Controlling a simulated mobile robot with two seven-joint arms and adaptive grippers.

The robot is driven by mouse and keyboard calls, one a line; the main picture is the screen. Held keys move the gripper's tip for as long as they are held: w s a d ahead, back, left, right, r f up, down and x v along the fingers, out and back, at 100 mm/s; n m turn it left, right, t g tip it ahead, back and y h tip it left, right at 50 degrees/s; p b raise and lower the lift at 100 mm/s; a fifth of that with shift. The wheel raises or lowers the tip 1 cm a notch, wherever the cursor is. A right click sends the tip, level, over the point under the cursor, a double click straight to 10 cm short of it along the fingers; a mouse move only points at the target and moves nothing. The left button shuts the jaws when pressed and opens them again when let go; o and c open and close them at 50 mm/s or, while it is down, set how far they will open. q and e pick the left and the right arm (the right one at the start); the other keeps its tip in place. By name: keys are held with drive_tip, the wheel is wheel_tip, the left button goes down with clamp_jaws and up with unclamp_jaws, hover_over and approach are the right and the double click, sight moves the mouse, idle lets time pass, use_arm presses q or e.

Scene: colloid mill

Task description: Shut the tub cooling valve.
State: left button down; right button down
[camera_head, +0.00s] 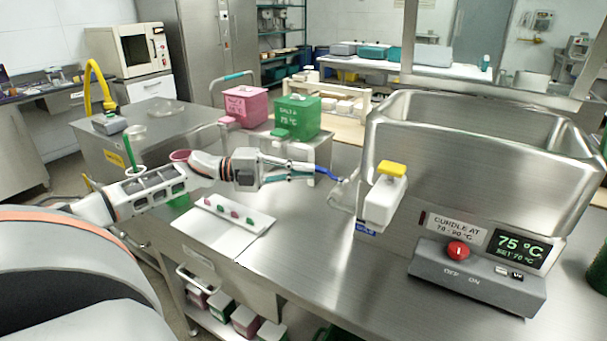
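The steel tub (460,170) stands on the bench at the right. A blue lever (328,173) sticks out to the left of the tub beside a pale bent pipe (342,195); it looks like the cooling valve's handle. A small blue label (365,229) is low on the tub's left end. My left gripper (313,170) reaches in from the left, with its fingertips at the lever's outer end. I cannot tell whether they touch it or how far apart they are. My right gripper is not in view.
A white block with a yellow top (391,168) sits on the tub's front, close right of the lever. The control box (475,275) has a red knob and a display reading 75 °C. A white tray (220,212) with small coloured pieces and pink and green boxes (297,117) stand left.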

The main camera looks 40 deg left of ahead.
use_arm(q)
wheel_tip(320, 180, up, 9)
drive_tip(key=shift+r, duration=0.2)
idle(0.6)
